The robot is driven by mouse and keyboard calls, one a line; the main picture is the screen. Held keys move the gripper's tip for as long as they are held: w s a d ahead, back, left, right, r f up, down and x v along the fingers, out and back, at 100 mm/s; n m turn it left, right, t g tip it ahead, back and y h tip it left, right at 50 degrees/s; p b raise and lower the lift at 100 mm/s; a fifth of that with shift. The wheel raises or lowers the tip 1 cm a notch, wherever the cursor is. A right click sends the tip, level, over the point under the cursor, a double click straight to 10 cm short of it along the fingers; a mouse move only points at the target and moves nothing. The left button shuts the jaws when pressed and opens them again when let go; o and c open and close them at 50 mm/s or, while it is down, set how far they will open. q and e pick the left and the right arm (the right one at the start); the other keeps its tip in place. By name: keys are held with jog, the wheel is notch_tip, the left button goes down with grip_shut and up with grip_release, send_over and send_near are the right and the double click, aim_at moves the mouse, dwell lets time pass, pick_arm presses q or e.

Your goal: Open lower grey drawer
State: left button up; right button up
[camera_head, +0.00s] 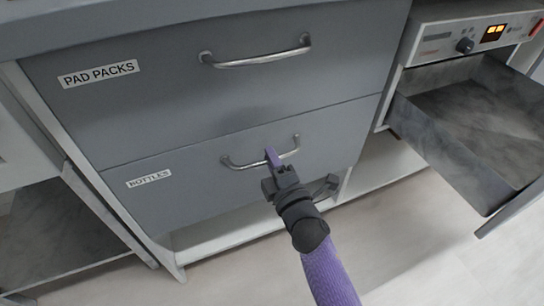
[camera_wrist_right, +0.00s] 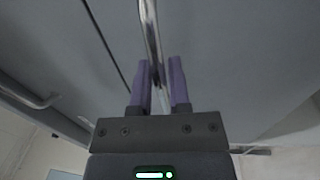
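The lower grey drawer (camera_head: 205,190), labelled BOTTLES, looks flush with the cabinet front. Its curved metal handle (camera_head: 240,165) is at the middle of its front. My right gripper (camera_head: 272,158) is at this handle, with its purple fingers towards the drawer front. In the right wrist view, the handle bar (camera_wrist_right: 151,30) passes between the two fingers (camera_wrist_right: 160,80), and a narrow gap shows beside it. The fingers are on both sides of the bar and do not look closed on it. My left gripper is not in view.
The upper grey drawer (camera_head: 225,95), labelled PAD PACKS, is shut above, with its own metal handle (camera_head: 258,60). An open grey drawer (camera_head: 455,150) juts out at the right, below a control panel (camera_head: 470,40). Bare floor (camera_head: 400,250) lies in front.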

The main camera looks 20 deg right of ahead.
grip_shut()
dwell(1.1)
